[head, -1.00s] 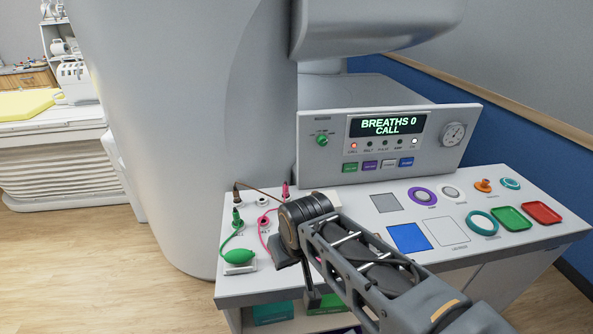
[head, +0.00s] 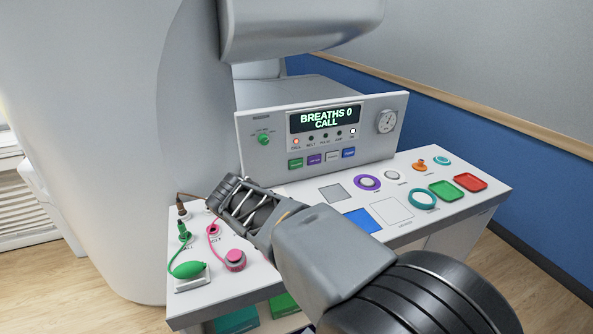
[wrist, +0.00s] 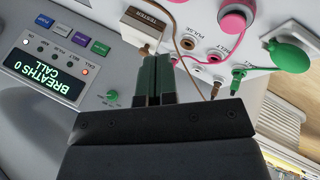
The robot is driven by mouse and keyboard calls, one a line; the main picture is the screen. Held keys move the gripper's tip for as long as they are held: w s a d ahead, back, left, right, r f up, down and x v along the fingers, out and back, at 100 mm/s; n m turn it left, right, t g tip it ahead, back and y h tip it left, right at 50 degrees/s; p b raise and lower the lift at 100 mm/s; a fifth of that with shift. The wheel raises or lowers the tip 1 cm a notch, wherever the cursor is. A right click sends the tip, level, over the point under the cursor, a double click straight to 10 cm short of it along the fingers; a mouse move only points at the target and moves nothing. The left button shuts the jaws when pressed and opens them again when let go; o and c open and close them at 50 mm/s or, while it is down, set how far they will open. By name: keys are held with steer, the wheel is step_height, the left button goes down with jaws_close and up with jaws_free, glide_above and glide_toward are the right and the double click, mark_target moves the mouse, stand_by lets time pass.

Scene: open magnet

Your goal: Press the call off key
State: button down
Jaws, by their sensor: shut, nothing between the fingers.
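The grey console (head: 375,155) shows "BREATHS 0 CALL" on its display (head: 325,117), and its red call light (head: 296,141) is lit. Below is a row of keys: green (head: 295,163), purple (head: 314,159), white (head: 333,156) and blue (head: 348,153). Their labels are too small to read, so I cannot tell which is call off. The green key also shows in the wrist view (wrist: 101,47), left of my gripper (wrist: 157,62). My gripper is shut and empty, apart from the keys. In the head view my arm's end is left of the keys, and the fingertips cannot be made out.
A green knob (head: 264,139) sits on the console's left. Rings and green and red trays (head: 470,182) are at the right. A white tester box (wrist: 142,27) is close to my fingers.

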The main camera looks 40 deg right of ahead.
mark_target(296, 164)
steer(key=w+d+f+n+t+h+b, duration=0.1)
steer(key=w+d+f+n+h+b, duration=0.1)
steer(key=d, duration=0.8)
steer(key=w+d+f+n+h+b, duration=0.3)
steer(key=w+d+f+n, duration=0.2)
steer(key=d, duration=0.6)
steer(key=w+d+f+n+t+h+b, duration=0.1)
steer(key=w+d+f+n+h+b, duration=0.1)
steer(key=d, duration=0.8)
steer(key=shift+w+d+f+n+t+h, duration=0.1)
steer(key=shift+w+f+n+h, duration=0.25)
steer(key=shift+w, duration=0.3)
steer(key=shift+w+d+f+n+t+h, duration=0.15)
steer(key=shift+w+f, duration=0.25)
steer(key=shift+w, duration=0.2)
steer(key=shift+w+d+f+n+t+h, duration=0.1)
steer(key=shift+w+f+n+h, duration=0.1)
steer(key=shift+w+f, duration=0.35)
steer(key=shift+w+r, duration=0.1)
steer(key=shift+r, duration=0.1)
steer(key=w+d+p, duration=0.3)
steer(key=w+p, duration=0.2)
steer(key=w, duration=0.3)
steer(key=shift+w+d, duration=0.15)
steer(key=shift+w, duration=0.1)
steer(key=shift+w+d, duration=0.1)
steer(key=shift+w, duration=0.15)
